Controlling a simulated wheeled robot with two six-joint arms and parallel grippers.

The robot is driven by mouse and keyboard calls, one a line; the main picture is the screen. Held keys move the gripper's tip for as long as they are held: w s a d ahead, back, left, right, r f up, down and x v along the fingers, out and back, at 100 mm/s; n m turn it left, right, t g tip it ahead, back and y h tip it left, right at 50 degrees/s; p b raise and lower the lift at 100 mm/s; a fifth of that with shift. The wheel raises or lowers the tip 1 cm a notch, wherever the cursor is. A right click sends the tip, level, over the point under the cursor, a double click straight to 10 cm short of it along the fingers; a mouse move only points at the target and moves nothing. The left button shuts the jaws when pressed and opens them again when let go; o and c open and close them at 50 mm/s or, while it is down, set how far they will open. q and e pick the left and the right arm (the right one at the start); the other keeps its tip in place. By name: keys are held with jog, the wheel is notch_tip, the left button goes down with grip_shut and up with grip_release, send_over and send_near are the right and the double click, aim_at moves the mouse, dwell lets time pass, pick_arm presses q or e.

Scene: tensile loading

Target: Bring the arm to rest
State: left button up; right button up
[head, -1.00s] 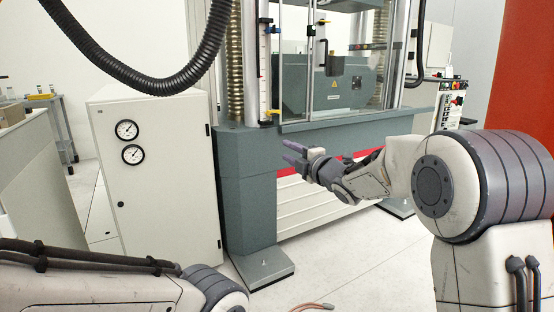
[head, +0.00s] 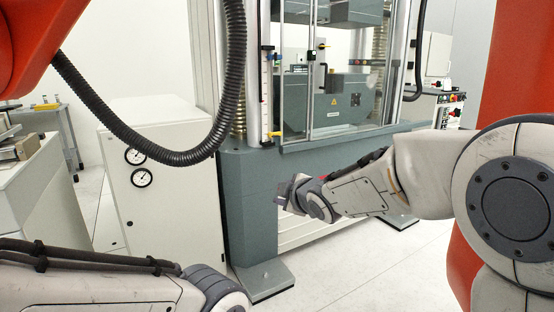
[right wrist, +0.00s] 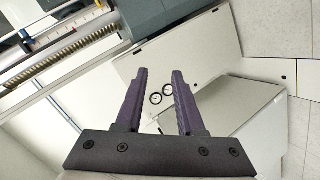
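My right arm reaches in from the right in the head view, with its gripper (head: 281,191) in front of the grey base of the testing machine (head: 252,185). In the right wrist view the gripper's two purple fingers (right wrist: 160,75) stand apart with nothing between them, so it is open and empty. Beyond the fingers is the white cabinet (right wrist: 190,50), which looks clear of them. My left arm lies along the lower left of the head view; its gripper is outside the picture.
The cabinet with two gauges (head: 141,178) stands left of the machine. A black ribbed hose (head: 185,157) hangs across the upper left. A glass door (head: 297,90) fronts the machine. Large orange shapes stand at upper left and right. Pale floor (head: 350,265) is clear at front.

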jog(key=s+d+r+m+g+h+p, duration=0.1)
jog(key=s+r+m+g+p, duration=0.2)
jog(key=s+p, duration=0.4)
jog(key=s+d+r+m+g+h+p, duration=0.1)
jog(key=s+r+m+g+p, duration=0.2)
jog(key=s, duration=1.5)
jog(key=s+d+r+m+g+h+p, duration=0.1)
jog(key=s+r+m+g+p, duration=0.2)
jog(key=s+g+p, duration=0.3)
jog(key=s+p, duration=0.5)
jog(key=s, duration=0.2)
jog(key=shift+s+d+r+h, duration=0.15)
jog(key=shift+s+d+h, duration=0.1)
jog(key=shift+h, duration=0.15)
